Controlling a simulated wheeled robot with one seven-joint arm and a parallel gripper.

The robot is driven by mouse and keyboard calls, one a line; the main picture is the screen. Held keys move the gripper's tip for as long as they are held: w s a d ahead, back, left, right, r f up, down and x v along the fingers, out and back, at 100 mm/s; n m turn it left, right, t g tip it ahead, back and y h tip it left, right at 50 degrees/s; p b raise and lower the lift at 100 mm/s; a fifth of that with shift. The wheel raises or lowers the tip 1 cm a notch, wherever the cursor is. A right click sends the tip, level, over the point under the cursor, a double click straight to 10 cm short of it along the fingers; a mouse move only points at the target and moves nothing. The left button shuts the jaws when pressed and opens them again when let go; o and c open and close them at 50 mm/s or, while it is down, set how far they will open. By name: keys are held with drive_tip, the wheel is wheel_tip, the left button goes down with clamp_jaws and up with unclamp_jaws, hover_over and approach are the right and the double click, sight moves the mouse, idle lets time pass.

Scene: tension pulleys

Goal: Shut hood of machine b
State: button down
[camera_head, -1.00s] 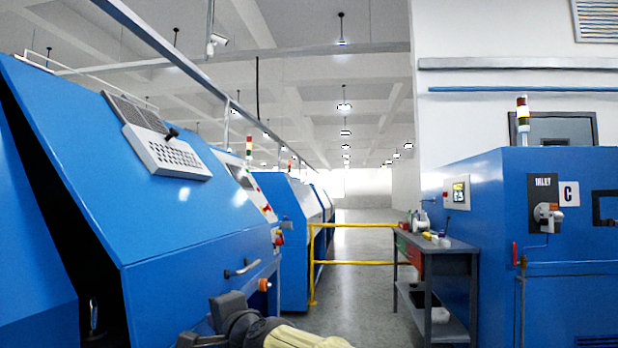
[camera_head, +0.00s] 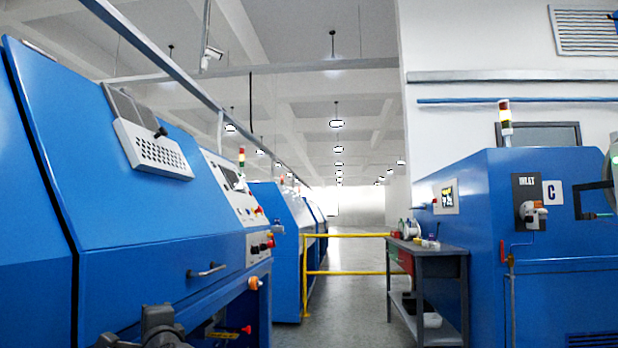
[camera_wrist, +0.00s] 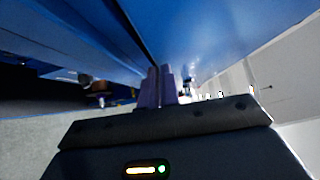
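The large blue machine on the left has a blue sloping hood (camera_head: 130,190) with a grey handle (camera_head: 207,270) on its lower front. No letter shows on this machine. Only a thin dark seam runs between the hood and the blue panel to its left. My gripper (camera_head: 150,340) is low at the bottom edge of the head view, below the hood's lower front, with its fingertips cut off or hidden there. In the wrist view, the two purplish fingers (camera_wrist: 160,88) stand close together with nothing seen between them, near blue panels. Whether they touch the hood is unclear.
A yellow rail (camera_head: 345,272) crosses the aisle ahead. A grey workbench (camera_head: 440,250) with small items stands to the right, beside blue machine C (camera_head: 560,255). A control panel (camera_head: 235,190) sits at the hood's right. The grey floor between the machines is clear.

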drive_tip(key=shift+s+a+f, duration=0.25)
drive_tip(key=shift+s+a, duration=0.25)
drive_tip(key=shift+a, duration=0.25)
drive_tip(key=s+d+b, duration=0.7)
drive_tip(key=d, duration=0.4)
drive_tip(key=shift+s+d+r, duration=0.15)
drive_tip(key=shift+d+r, duration=0.1)
drive_tip(key=shift+d, duration=0.15)
